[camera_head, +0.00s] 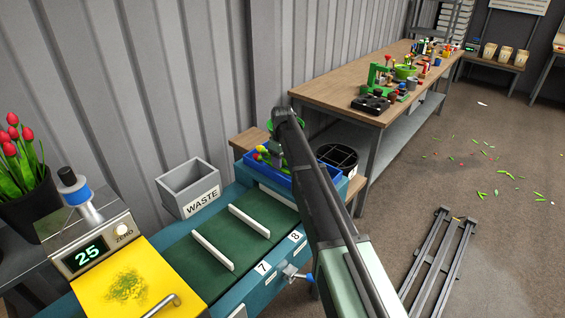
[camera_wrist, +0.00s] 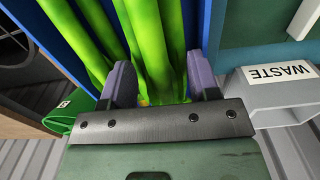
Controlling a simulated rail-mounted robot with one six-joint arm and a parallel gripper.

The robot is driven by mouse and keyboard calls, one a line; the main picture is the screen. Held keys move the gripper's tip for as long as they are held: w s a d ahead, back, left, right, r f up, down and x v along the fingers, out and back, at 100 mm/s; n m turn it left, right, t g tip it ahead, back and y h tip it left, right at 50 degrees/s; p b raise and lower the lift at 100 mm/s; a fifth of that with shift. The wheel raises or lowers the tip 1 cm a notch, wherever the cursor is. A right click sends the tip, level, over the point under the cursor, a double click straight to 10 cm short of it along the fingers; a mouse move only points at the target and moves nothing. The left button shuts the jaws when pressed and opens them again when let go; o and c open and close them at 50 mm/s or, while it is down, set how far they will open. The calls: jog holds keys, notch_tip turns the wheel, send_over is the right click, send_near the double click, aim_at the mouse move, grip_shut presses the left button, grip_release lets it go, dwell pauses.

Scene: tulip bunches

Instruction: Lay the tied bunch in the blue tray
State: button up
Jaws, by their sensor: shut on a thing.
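The blue tray (camera_head: 265,172) stands at the far end of the green bench, partly hidden by my arm. Red, yellow and green bits show at its left end. In the wrist view, blue walls (camera_wrist: 48,42) lie on both sides of thick green stems. My gripper (camera_wrist: 162,78) is shut on the bunch (camera_wrist: 148,35), with a grey-purple finger on each side of some stems. The stems run up out of the picture between the walls. The flower heads and the tie are not clear there. I cannot tell whether the bunch touches the tray floor.
A grey WASTE bin (camera_head: 190,190) stands left of the tray. A black round basket (camera_head: 338,157) is to its right. White dividers (camera_head: 249,221) stand on the green bench top (camera_head: 205,262). A yellow scale (camera_head: 128,285) reads 25. Red tulips (camera_head: 14,150) stand at far left.

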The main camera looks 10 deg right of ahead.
jog(key=shift+f+b, duration=0.5)
jog(key=shift+f, duration=0.15)
jog(key=o, duration=0.9)
jog(key=shift+o, duration=0.2)
notch_tip(320, 180, up, 14)
jog(key=p, duration=1.4)
jog(key=s+f+m+b, duration=0.1)
jog(key=s+m, duration=0.6)
jog(key=s, duration=3.1)
jog(key=shift+s+m, duration=0.15)
jog(key=shift+m, duration=0.25)
